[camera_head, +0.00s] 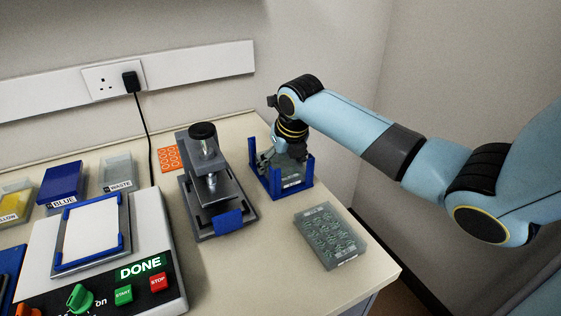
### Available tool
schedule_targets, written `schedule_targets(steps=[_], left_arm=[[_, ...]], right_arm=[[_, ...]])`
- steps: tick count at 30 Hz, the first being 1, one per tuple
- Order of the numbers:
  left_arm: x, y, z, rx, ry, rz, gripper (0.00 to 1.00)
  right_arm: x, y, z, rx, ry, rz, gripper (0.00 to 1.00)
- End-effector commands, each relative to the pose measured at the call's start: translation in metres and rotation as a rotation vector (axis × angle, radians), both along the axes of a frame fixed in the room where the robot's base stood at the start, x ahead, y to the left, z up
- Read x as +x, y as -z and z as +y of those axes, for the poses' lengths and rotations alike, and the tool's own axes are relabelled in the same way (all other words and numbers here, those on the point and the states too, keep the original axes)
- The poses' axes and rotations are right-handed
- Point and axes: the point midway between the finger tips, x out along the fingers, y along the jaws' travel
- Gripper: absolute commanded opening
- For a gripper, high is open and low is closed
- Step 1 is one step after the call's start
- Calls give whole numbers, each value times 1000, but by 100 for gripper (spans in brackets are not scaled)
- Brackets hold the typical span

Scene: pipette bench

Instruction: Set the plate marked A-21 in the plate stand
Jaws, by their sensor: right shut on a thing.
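My right gripper (284,156) reaches down into the blue plate stand (309,172) near the back right of the bench. It is shut on a grey, see-through plate (293,175), which sits low between the stand's corner posts. That plate has a white label at its front, too small to read. I cannot tell whether the plate rests fully on the stand's floor. A second grey plate with round wells (330,235) lies on the bench in front and to the right; its label is also unreadable. My left gripper is out of view.
A grey press-like fixture (206,167) stands just left of the stand. A machine with a DONE display (141,268) fills the front left. Blue (62,183) and WASTE (117,172) boxes and an orange rack (168,158) stand behind. The bench's right edge is close to the second plate.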

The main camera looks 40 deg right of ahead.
Motion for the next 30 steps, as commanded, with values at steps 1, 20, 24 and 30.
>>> schedule_targets(steps=[1, 20, 24, 30], left_arm=[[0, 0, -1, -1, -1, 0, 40], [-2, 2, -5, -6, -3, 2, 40], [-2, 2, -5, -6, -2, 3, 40], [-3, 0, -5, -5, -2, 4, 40]], right_arm=[[0, 2, 0, 0, 0, 0, 24], [0, 7, 0, 0, 0, -1, 100], [0, 7, 0, 0, 0, -1, 100], [-2, -4, 0, -1, -1, -3, 100]])
